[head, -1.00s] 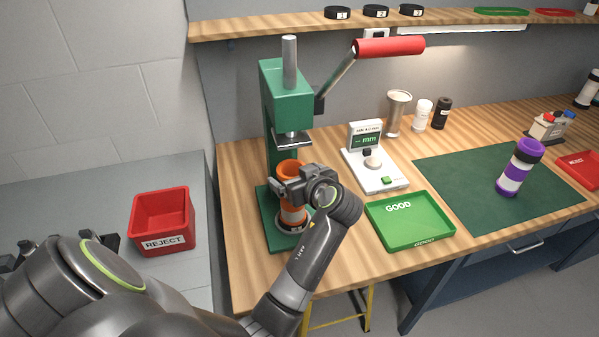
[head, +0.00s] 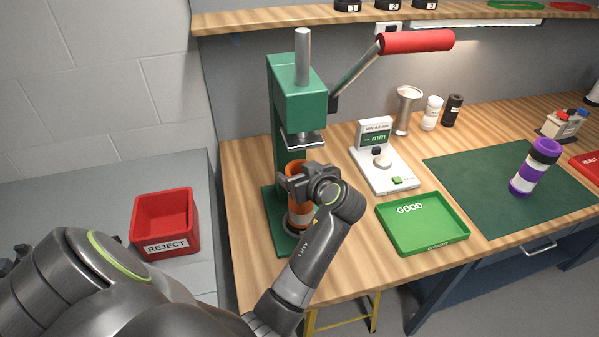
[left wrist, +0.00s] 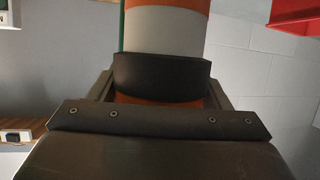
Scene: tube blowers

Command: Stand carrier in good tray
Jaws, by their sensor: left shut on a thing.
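The orange and white carrier (head: 297,213) is upright on or just above the base of the green press (head: 300,92), below its ram. My left gripper (head: 301,182) is shut on the carrier's upper part and hides some of it. In the left wrist view the carrier's orange and white body (left wrist: 165,28) rises between the jaws (left wrist: 160,82). The green good tray (head: 425,222) lies on the bench to the right of the press and looks empty. My right gripper does not show.
A gauge with a display (head: 384,160) stands behind the tray. A red reject bin (head: 165,222) is at left. The press's red-gripped lever (head: 415,41) sticks out above.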

